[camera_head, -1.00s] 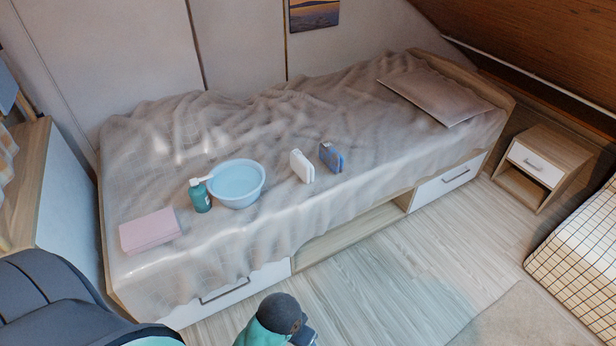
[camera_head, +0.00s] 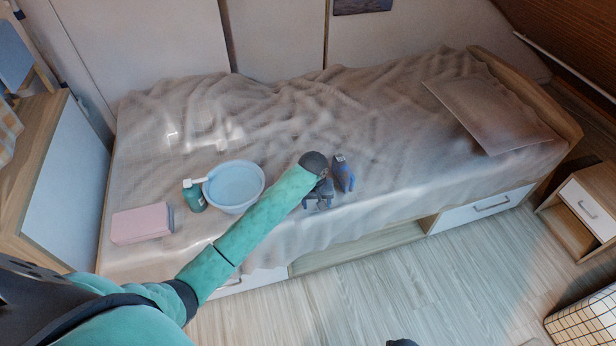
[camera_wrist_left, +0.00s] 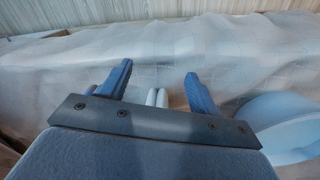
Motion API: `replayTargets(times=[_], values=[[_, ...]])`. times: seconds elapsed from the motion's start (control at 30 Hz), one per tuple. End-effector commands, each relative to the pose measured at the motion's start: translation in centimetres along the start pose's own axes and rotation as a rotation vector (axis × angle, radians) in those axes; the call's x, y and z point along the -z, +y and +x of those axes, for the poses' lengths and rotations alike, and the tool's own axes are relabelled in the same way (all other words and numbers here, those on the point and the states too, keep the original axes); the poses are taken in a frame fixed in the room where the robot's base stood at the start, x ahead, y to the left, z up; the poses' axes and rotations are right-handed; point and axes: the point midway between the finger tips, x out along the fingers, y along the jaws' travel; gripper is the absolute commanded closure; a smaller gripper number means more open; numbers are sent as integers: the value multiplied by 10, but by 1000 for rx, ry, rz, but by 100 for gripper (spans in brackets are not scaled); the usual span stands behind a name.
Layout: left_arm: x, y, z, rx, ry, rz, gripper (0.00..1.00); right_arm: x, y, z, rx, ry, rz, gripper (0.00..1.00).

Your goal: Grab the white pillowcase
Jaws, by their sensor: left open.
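The white pillowcase (camera_wrist_left: 157,98) is a small folded white bundle. In the left wrist view it shows between the two fingers, partly cut off by the gripper body. In the head view it is hidden behind my left gripper (camera_head: 318,203). That gripper (camera_wrist_left: 158,84) is open over the front part of the bed, with a finger on each side of the pillowcase. I cannot tell whether the fingers touch it.
A blue folded item (camera_head: 343,173) stands just right of my left gripper. A light blue bowl (camera_head: 234,186), a green pump bottle (camera_head: 194,196) and a pink folded item (camera_head: 142,223) are to its left on the bed (camera_head: 400,150). A grey pillow (camera_head: 490,112) lies far right.

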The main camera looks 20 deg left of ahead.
Motion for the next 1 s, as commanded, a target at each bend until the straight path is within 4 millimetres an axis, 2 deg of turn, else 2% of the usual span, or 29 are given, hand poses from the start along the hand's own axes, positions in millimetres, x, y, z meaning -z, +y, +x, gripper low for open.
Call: replayTargets(times=[0.03,0.1,0.2,0.4,0.6,1.0], values=[[25,-2,-11,13,5,-34,38,-4,2,7,-2,-4,0,64],[51,-5,-19,26,4,-84,38,-9,4,19,-4,-5,0,64],[82,-11,-29,43,2,-156,38,-16,6,34,-7,-5,0,64],[126,-25,-43,71,-9,-289,38,-28,10,58,-11,-1,0,64],[144,-32,-46,83,-18,-362,38,-34,12,70,-13,4,1,64],[144,-33,-16,85,-20,-368,38,-41,18,91,-21,15,-3,64]])
